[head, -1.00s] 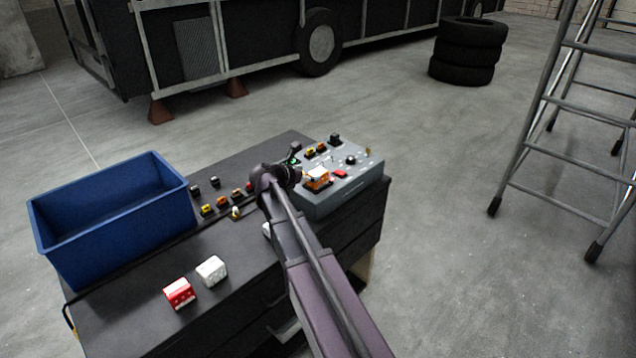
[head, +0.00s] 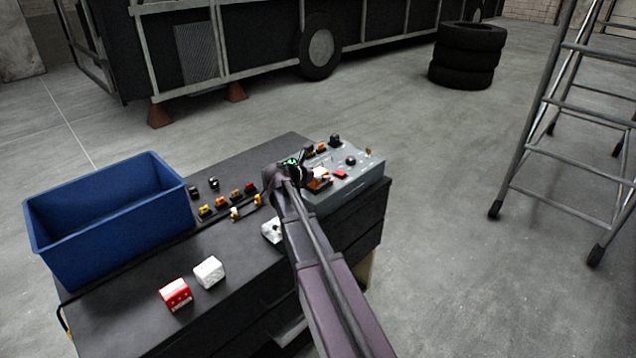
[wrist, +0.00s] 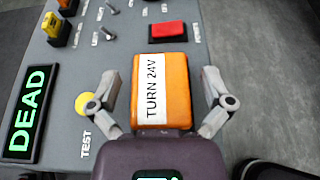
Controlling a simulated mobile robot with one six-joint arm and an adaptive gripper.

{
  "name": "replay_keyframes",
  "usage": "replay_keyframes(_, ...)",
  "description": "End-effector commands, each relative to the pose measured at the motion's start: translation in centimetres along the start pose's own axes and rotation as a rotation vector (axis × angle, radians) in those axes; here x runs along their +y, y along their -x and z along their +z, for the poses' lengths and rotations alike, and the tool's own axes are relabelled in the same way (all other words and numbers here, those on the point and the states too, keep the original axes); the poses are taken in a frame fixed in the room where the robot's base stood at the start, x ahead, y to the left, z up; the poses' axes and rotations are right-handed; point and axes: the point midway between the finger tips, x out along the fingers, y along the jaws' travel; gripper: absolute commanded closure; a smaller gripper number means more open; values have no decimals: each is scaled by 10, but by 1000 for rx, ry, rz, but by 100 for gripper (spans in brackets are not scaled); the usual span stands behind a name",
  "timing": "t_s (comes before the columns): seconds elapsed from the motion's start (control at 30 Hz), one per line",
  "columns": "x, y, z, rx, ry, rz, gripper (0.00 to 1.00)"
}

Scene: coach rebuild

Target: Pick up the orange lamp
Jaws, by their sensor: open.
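The orange lamp (wrist: 178,92) is a block with a white label reading "TURN 24V". It sits on the grey test box (wrist: 72,100) in the wrist view. My gripper (wrist: 161,77) is open, with one finger on each side of the lamp and a visible gap on both sides. Whether the fingertips are down at the lamp's height is hard to tell. In the head view the lamp (head: 318,184) is partly hidden by my gripper (head: 303,172).
On the box are a red switch (wrist: 167,32), metal toggles, a yellow button (wrist: 85,103) and a lit "DEAD" display (wrist: 30,112). A blue bin (head: 105,220), a red block (head: 176,294), a white block (head: 209,272) and several small coloured parts are on the dark bench (head: 240,265).

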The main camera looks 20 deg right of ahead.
Motion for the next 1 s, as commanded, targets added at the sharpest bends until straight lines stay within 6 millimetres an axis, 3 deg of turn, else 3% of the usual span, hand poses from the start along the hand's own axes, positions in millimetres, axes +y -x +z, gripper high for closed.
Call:
replay_keyframes(0.6,0,-2,0,0,0,0,0)
replay_keyframes(0.83,0,-2,0,0,0,0,68)
replay_keyframes(0.87,0,-2,0,0,0,0,74)
replay_keyframes(1.0,0,-2,0,0,0,0,74)
